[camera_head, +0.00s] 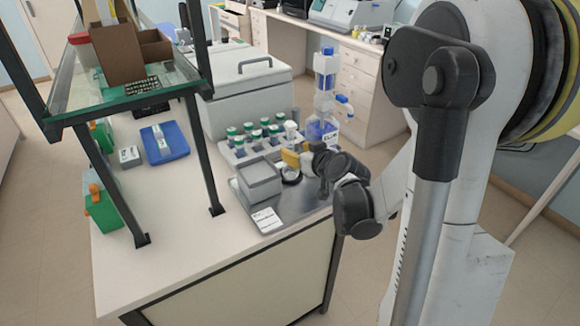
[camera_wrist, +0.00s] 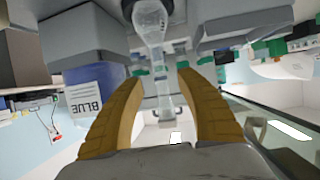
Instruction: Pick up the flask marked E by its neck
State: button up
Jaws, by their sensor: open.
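In the wrist view, a clear glass flask (camera_wrist: 152,25) shows at the top middle, with its narrow neck running down between my two yellow fingers. No letter E is readable on it. My gripper (camera_wrist: 158,80) is open, with one finger on each side of the neck; I cannot tell whether either finger touches it. In the head view my gripper (camera_head: 291,158) is small and partly hidden by my wrist, beside a grey box on the bench. I cannot make out the flask clearly there.
A metal tray (camera_head: 298,205) bears the grey box (camera_head: 260,183) and a white card (camera_head: 267,220). A rack (camera_head: 236,157) of green-capped bottles stands behind. A bottle labelled BLUE (camera_wrist: 95,100) is near my gripper. A glass shelf (camera_head: 175,83) overhangs the left side.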

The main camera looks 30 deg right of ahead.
aim_at(292, 149)
jog(key=b+x, duration=0.1)
jog(key=x, duration=0.3)
jog(key=shift+w+f, duration=0.1)
grip_shut()
